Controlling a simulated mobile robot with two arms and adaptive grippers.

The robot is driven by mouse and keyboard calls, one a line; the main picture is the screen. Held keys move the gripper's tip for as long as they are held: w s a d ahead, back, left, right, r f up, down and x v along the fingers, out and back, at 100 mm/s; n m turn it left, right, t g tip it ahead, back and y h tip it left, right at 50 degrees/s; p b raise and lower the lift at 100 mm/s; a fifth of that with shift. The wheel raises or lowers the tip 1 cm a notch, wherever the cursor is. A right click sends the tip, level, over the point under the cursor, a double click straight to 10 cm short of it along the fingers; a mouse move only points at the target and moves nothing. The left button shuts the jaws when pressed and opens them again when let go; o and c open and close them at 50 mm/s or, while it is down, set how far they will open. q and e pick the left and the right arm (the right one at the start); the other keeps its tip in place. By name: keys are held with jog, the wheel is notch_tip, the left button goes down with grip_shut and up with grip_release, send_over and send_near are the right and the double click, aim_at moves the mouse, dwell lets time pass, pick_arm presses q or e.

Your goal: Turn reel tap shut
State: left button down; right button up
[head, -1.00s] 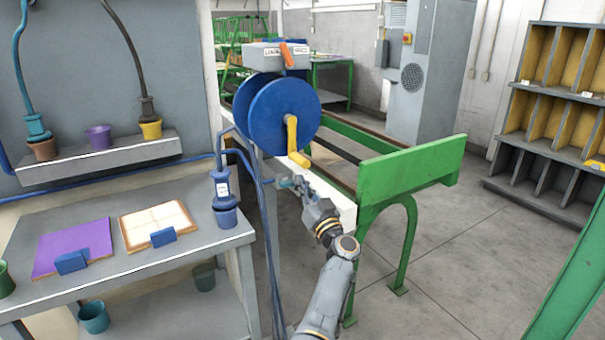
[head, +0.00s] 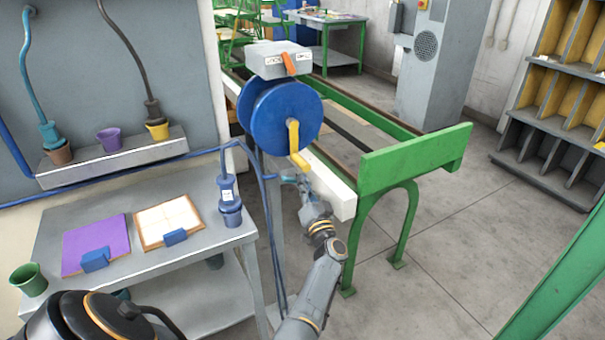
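The blue hose reel (head: 285,115) stands at the near end of the green-framed bench, with a yellow crank (head: 294,145) on its face. Above it is a grey box (head: 277,58) with two small white labels and an orange lever (head: 289,63) between them, probably the reel tap. The lever is slightly tilted; the label text is too small to read. My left gripper (head: 301,181) is just below the crank's lower end, well below the lever. I see nothing held, and its fingers are too small to judge. My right gripper is out of view.
A grey table (head: 190,262) at left holds a purple panel (head: 97,245), a cream panel (head: 168,222) and a blue nozzle in a holder (head: 229,203). Blue hoses run beside the reel. The green bench end plate (head: 415,160) stands right of my arm.

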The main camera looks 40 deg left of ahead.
pick_arm(q)
jog(key=m+h+p, duration=0.1)
jog(key=m+p, duration=0.3)
jog(key=f+m+h+p, duration=0.1)
jog(key=m+p, duration=0.2)
jog(key=p, duration=0.2)
jog(key=m+h+p, duration=0.2)
jog(key=m+p, duration=0.2)
jog(key=shift+s+a+f+m+t+p, duration=0.15)
jog(key=shift+s+f+m+t+p, duration=0.15)
jog(key=shift+s+f+t, duration=0.1)
dwell(0.4)
